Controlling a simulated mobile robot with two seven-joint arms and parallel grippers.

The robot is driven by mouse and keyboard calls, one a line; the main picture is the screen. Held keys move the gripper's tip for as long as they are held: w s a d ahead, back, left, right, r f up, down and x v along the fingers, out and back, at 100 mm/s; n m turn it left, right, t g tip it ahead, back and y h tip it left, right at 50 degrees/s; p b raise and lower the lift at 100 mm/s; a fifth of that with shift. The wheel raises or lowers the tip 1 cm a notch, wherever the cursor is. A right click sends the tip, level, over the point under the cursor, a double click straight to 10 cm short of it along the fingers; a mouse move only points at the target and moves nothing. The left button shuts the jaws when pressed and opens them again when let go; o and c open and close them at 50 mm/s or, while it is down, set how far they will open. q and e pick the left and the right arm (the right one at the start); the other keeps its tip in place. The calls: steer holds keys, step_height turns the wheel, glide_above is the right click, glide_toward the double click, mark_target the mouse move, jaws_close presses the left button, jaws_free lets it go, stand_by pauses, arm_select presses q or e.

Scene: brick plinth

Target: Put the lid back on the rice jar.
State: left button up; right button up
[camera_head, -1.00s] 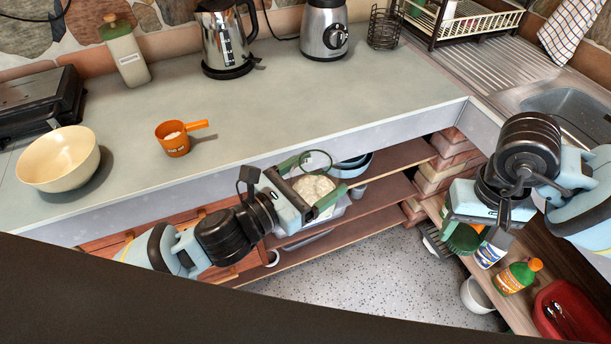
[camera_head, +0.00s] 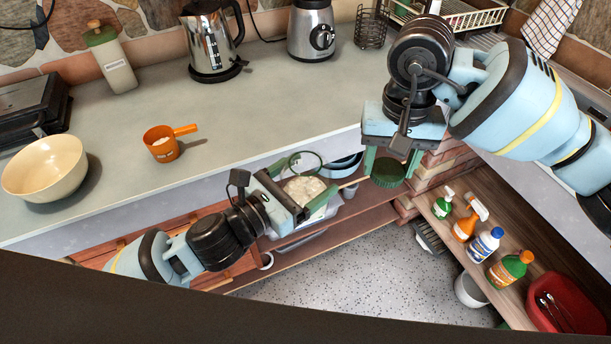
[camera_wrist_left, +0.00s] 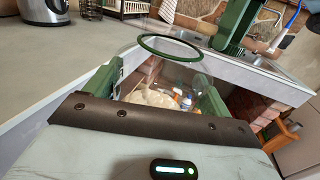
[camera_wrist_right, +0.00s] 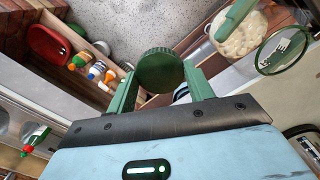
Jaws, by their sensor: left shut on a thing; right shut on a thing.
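The rice jar (camera_head: 303,189) is clear glass with a green rim and white rice inside. My left gripper (camera_head: 304,196) is shut on its body and holds it in front of the counter edge. Its open mouth shows in the left wrist view (camera_wrist_left: 170,47) and the right wrist view (camera_wrist_right: 285,48). The round green ribbed lid (camera_head: 387,173) is held in my right gripper (camera_head: 384,163), which is shut on it. It also shows between the fingers in the right wrist view (camera_wrist_right: 160,70). The lid is apart from the jar, to its right in the head view.
On the counter (camera_head: 255,110) stand an orange scoop (camera_head: 162,146), cream bowl (camera_head: 45,168), kettle (camera_head: 212,45) and blender (camera_head: 311,30). Below are open shelves (camera_head: 340,222). Several cleaning bottles (camera_head: 487,245) and a red basin (camera_head: 560,304) are at lower right.

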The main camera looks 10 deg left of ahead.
arm_select(q)
steer(key=shift+r, duration=0.1)
arm_select(e)
steer(key=a+r, duration=0.9)
steer(key=a, duration=0.5)
steer(key=shift+s+n, duration=0.2)
steer(key=shift+n, duration=0.1)
steer(key=shift+f, duration=0.15)
steer(key=shift+f, duration=1.85)
steer(key=shift+f, duration=0.1)
steer(key=shift+f, duration=0.8)
steer(key=shift+f, duration=0.55)
